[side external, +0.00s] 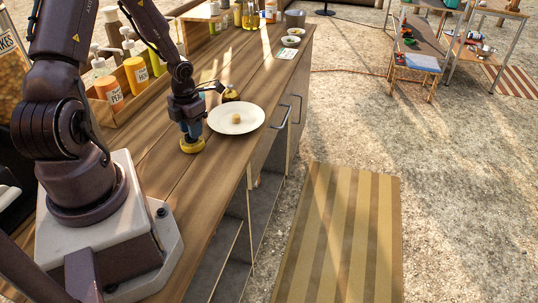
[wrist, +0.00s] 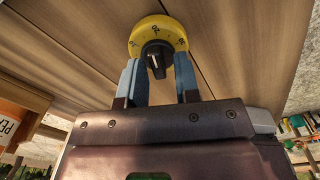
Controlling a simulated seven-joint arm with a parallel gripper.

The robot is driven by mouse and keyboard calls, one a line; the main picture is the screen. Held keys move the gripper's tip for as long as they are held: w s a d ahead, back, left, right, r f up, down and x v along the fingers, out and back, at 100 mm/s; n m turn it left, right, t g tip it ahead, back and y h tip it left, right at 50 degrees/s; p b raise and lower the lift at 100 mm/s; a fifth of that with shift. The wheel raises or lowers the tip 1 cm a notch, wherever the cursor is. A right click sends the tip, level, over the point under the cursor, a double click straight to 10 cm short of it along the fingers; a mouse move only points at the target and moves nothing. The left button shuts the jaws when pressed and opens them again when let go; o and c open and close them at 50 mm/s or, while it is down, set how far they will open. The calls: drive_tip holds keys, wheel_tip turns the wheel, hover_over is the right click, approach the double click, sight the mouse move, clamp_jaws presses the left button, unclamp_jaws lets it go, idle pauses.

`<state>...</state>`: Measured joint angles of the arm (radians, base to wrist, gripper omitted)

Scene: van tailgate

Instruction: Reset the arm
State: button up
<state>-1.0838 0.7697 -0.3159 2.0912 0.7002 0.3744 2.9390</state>
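My gripper (side external: 190,131) points down at the tabletop, left of the white plate. Its two blue fingers stand apart in the wrist view (wrist: 158,72). A round yellow dial (side external: 192,146) with black markings lies on the wooden top right under the fingertips. It also shows in the wrist view (wrist: 158,30), with a black knob (wrist: 157,58) at its centre. The fingers are on either side of the knob, with nothing seen lifted. Whether they touch the knob is hard to see.
A wooden crate of bottles (side external: 143,95) stands left. The near tabletop is mostly clear.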

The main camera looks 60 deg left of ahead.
drive_tip(key=w+d+r+n+y, duration=0.1)
drive_tip(key=d+r+n, duration=0.2)
drive_tip(key=r+n, duration=0.25)
drive_tip(key=w+d+r+n+t+y, duration=0.1)
drive_tip(key=w+d+r+n, duration=0.2)
drive_tip(key=r, duration=0.4)
drive_tip(key=d+r+n+y, duration=0.1)
drive_tip(key=d+r+n, duration=0.2)
drive_tip(key=r+n, duration=0.35)
drive_tip(key=s+d+r+n+t+h, duration=0.1)
drive_tip(key=s+d+r+n, duration=0.3)
drive_tip(key=d+n, duration=0.4)
drive_tip(key=s+d+r+n+t+h, duration=0.2)
drive_tip(key=s+d+r+n+t, duration=0.1)
drive_tip(key=d+r+n, duration=0.4)
drive_tip(key=shift+s+d+r+n+t, duration=0.3)
drive_tip(key=shift+s+d+n, duration=0.15)
drive_tip(key=shift+n, duration=0.25)
drive_tip(key=shift+c, duration=0.3)
